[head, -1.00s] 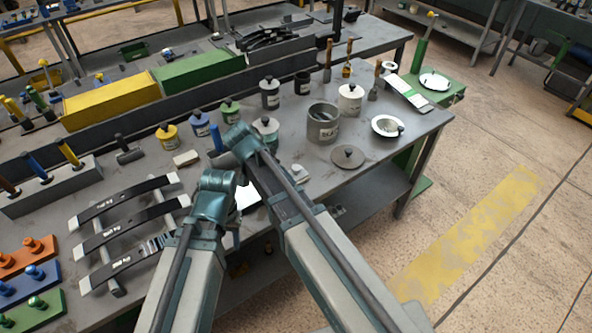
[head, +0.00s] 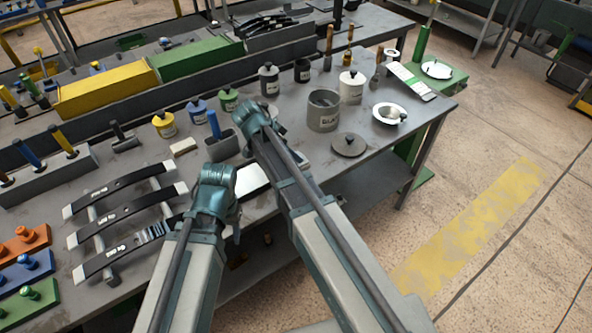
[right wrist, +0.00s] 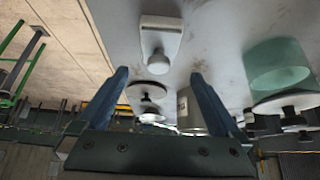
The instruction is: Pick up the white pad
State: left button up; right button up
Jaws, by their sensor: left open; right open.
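A flat white pad (head: 251,179) lies on the near part of the workbench, partly hidden behind my right arm in the head view. In the right wrist view, which looks upside down, a pale rectangular plate with a round knob, apparently this pad (right wrist: 160,22), lies beyond the fingertips. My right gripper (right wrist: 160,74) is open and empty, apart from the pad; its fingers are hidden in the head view. My left gripper (head: 233,218) is open near the bench's front edge, left of the pad, its jaws small and partly hidden.
A grey lid (head: 349,146), a white bowl (head: 390,113) and a grey canister (head: 323,112) stand to the right. Several jars line the back. Bench surface between lid and front edge is clear.

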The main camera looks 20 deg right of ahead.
jog(key=b+x, duration=0.1)
jog(key=x, duration=0.1)
jog(key=shift+d+f, duration=0.1)
jog(key=shift+f, duration=0.25)
pick_arm(q)
notch_tip(320, 180, down, 2)
jog(key=shift+f, duration=0.2)
pick_arm(e)
jog(key=shift+d, duration=0.1)
jog(key=b+x, duration=0.4)
jog(key=x, duration=0.1)
jog(key=shift+f+b, duration=0.15)
jog(key=shift+b, duration=0.25)
pick_arm(q)
notch_tip(320, 180, down, 4)
jog(key=shift+f, duration=0.15)
pick_arm(e)
jog(key=shift+c, duration=0.4)
jog(key=c, duration=1.2)
